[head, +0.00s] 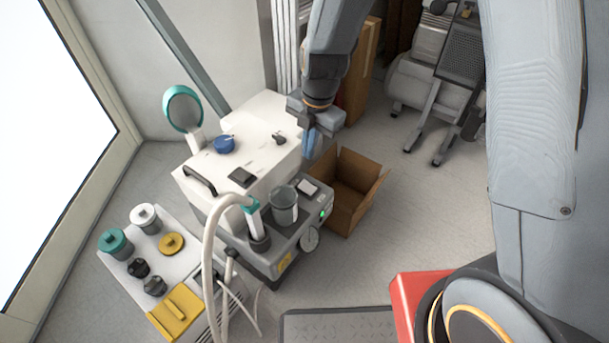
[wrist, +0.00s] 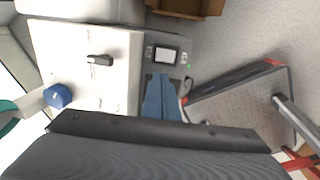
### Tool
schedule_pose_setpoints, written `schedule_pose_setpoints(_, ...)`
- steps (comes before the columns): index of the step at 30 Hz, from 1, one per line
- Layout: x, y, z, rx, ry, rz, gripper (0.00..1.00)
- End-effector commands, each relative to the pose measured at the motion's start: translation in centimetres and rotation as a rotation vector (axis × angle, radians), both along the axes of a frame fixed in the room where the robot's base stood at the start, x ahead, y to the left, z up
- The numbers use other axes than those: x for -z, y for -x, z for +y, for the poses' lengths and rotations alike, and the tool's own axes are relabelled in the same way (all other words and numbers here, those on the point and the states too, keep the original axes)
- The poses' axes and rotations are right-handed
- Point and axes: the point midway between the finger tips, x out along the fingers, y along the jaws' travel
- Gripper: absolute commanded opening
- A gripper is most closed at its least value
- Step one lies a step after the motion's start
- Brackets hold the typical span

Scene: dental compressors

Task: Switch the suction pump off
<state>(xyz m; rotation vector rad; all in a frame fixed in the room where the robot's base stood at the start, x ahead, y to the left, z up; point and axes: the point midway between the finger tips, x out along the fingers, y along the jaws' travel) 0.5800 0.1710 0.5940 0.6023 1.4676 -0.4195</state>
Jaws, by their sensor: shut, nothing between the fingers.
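The suction pump (head: 292,246) is a grey unit in front of a white cabinet, with a clear jar (head: 284,206), a hose and a round gauge (head: 309,239). A pale rocker switch (head: 307,188) sits on its top; it also shows in the wrist view (wrist: 166,55) in a dark frame. A green lamp (head: 322,214) glows beside it, also in the wrist view (wrist: 190,66). My gripper (head: 309,154) is shut and empty, with blue fingers pointing down, above and behind the switch in the head view. In the wrist view its fingertips (wrist: 160,76) appear just below the switch, apparently not touching.
The white cabinet (head: 255,120) carries a blue knob (head: 224,144) and a dark lever knob (head: 279,138). An open cardboard box (head: 349,190) stands right of the pump. A trolley (head: 125,265) with several jars is at left. A compressor (head: 428,85) stands at the back.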

Motion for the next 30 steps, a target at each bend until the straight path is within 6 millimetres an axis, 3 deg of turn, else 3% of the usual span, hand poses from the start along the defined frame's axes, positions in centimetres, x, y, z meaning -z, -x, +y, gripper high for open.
schedule_pose_setpoints(9,0.2,0.0,0.0,0.000,0.000,0.000,0.00)
schedule_pose_setpoints(14,1.4,-0.1,0.1,0.000,0.000,0.001,0.00)
schedule_pose_setpoints(30,11.2,-0.8,1.0,0.001,0.001,0.004,0.00)
